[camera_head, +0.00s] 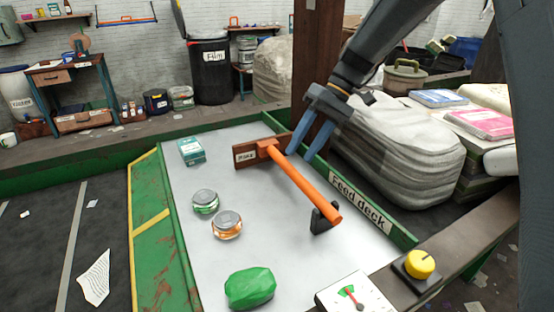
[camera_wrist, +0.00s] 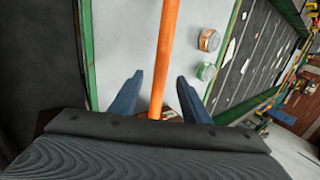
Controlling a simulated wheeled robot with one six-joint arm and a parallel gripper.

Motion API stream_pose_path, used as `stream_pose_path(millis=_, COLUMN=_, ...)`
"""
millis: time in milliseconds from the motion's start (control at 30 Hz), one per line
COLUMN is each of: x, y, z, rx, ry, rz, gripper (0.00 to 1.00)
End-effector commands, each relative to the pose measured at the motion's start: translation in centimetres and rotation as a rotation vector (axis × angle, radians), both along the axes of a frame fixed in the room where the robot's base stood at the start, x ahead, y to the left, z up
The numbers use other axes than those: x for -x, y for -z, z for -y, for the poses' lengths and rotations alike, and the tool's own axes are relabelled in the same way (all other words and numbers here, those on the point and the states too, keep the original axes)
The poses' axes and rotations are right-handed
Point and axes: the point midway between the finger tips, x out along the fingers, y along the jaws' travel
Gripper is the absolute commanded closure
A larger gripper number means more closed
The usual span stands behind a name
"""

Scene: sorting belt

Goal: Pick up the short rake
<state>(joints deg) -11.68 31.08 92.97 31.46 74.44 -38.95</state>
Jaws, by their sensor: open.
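The short rake lies on the grey feed deck (camera_head: 180,210). It has an orange handle (camera_head: 303,188) and a brown wooden head (camera_head: 246,157) with a small white label. The handle's near end rests on a black stand (camera_head: 322,218). My gripper (camera_head: 300,154) is open and empty, above the deck's right side near the head end of the handle. In the wrist view the handle (camera_wrist: 166,50) runs between the two blue fingers (camera_wrist: 160,76), with a gap on both sides. My own wrist hides most of the head there.
A green-capped jar (camera_head: 205,202), an orange jar (camera_head: 227,225), a teal box (camera_head: 191,151) and a green lump (camera_head: 250,288) lie on the deck's left and front. Green rims edge the deck. A brown post (camera_head: 312,70) stands close behind my gripper. A yellow knob (camera_head: 420,264) is at front right.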

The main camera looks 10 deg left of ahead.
Motion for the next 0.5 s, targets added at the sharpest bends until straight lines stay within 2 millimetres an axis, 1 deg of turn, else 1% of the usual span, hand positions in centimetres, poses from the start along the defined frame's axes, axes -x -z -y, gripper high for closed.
stream_pose_path(millis=267, x=1.2, y=2.3, z=-1.6, rx=0.001, ry=-0.007, rz=-0.003, gripper=0.57)
stream_pose_path(millis=500, x=2.1, y=5.1, z=-3.1, rx=0.001, ry=-0.006, rz=-0.002, gripper=0.57)
